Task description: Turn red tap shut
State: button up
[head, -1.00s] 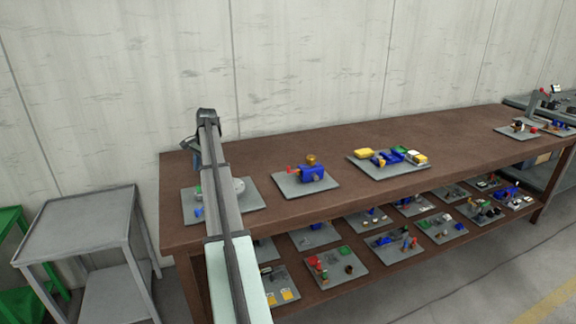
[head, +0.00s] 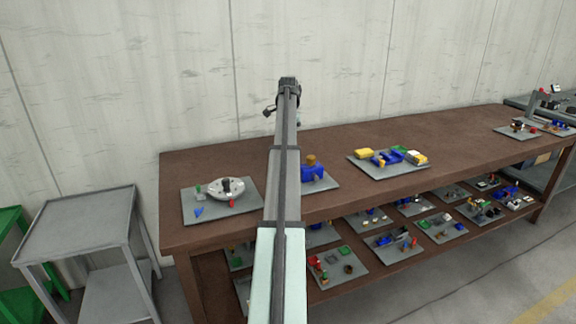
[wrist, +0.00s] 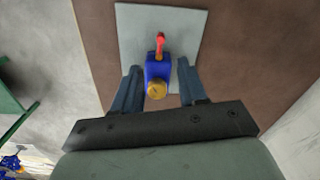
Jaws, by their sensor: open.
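The red tap (wrist: 160,43) sticks out of one end of a blue block (wrist: 158,67) on a grey board. A brass-coloured knob (wrist: 156,89) stands at the block's near end in the wrist view. My gripper (wrist: 160,68) is open, its two dark fingers apart on either side of the block as seen from above. I cannot tell its height over the block. In the head view the block (head: 316,174) and knob (head: 311,160) show just right of my arm, which hides the red tap.
On the brown bench (head: 350,137), a board with a white disc (head: 226,190) lies left and a board with yellow and blue parts (head: 388,158) lies right. A grey cart (head: 80,220) stands left. A pale wall rises behind the bench.

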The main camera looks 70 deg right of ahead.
notch_tip(320, 180, down, 12)
jog(key=shift+r, duration=0.2)
dwell(0.4)
grip_shut()
